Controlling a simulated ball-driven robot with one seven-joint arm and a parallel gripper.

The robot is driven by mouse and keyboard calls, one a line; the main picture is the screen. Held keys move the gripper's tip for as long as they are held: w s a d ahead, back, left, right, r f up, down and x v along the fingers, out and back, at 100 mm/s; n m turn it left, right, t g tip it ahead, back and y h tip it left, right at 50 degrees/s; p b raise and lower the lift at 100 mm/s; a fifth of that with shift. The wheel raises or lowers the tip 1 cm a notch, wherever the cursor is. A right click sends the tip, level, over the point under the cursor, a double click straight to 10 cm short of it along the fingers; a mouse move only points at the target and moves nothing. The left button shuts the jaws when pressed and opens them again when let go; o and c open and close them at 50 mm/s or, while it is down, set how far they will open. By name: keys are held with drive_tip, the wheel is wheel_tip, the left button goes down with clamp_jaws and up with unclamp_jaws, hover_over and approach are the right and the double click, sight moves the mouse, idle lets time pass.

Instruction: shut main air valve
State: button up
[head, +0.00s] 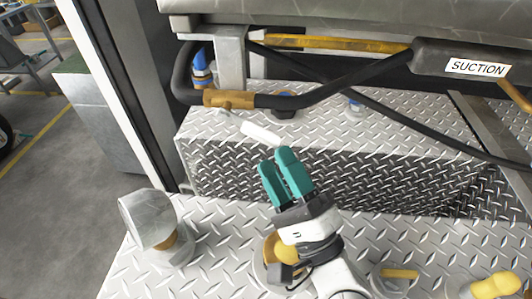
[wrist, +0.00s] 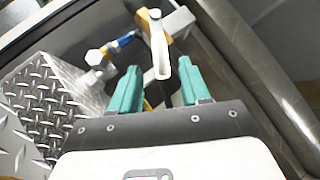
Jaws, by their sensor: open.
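A brass valve body (head: 230,99) sits in line with a thick black hose under the reel housing. Its white lever handle (head: 262,134) points down and right from it, towards my gripper. My gripper (head: 278,164) has teal fingers, which are open and empty just below the lever's free end. In the wrist view the white lever (wrist: 159,45) lies ahead of the gap between my fingers (wrist: 158,72), and the brass body shows behind its far end. I cannot tell whether the lever's tip is between the fingertips. No label on this valve is readable.
A black hose section labelled SUCTION (head: 478,68) runs at the upper right. A diamond-plate step (head: 320,175) stands behind my gripper. A grey capped fitting (head: 148,218) and yellow handles (head: 497,287) stand on the lower deck. A dark post borders the left.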

drive_tip(key=shift+b+v, duration=0.9)
drive_tip(key=shift+v, duration=1.3)
drive_tip(key=shift+w, duration=0.1)
